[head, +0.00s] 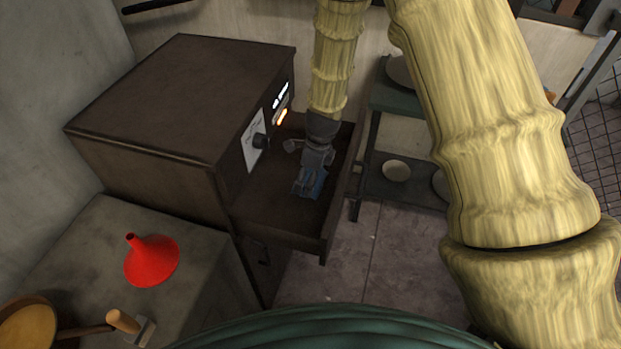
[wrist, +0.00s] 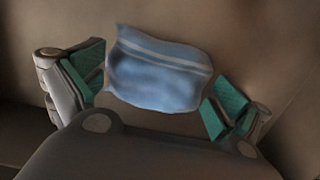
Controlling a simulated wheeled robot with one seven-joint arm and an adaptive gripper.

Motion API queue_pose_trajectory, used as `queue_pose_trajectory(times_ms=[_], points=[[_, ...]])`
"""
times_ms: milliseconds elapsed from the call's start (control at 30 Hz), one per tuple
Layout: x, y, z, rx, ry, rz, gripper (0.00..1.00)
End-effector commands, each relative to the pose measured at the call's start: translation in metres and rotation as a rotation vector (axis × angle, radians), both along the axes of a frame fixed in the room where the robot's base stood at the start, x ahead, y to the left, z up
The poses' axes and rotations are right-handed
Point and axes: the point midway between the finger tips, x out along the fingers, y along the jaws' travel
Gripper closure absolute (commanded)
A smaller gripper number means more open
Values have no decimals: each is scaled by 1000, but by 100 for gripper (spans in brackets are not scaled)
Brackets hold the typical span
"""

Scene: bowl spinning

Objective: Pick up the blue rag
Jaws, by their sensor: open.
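The blue rag (wrist: 158,75) lies on the brown floor of the open drawer (head: 262,208). It has pale stripes near its upper edge in the wrist view. In the head view only a small blue part (head: 318,184) shows beside my gripper (head: 307,183), which hides the rest. In the wrist view my gripper (wrist: 155,92) is open, with one green-padded finger on each side of the rag. The left finger is close to the rag's left edge and the right finger is near its lower right corner. I cannot tell whether either finger touches it.
A dark cabinet (head: 165,95) with a knob and lit display stands left of the drawer. A red funnel (head: 152,262) and a wooden-handled tool (head: 122,321) rest on the grey counter (head: 205,290). A shelf with a bowl (head: 396,170) stands to the right.

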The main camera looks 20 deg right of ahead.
Motion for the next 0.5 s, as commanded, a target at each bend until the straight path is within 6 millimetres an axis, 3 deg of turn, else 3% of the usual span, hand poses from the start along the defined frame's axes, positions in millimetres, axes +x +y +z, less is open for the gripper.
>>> queue_pose_trajectory(times_ms=[100,333,500], points=[[0,0,0,0,0,0,0],[0,0,0,0,0,-1,42],[0,0,0,0,0,-1,47]])
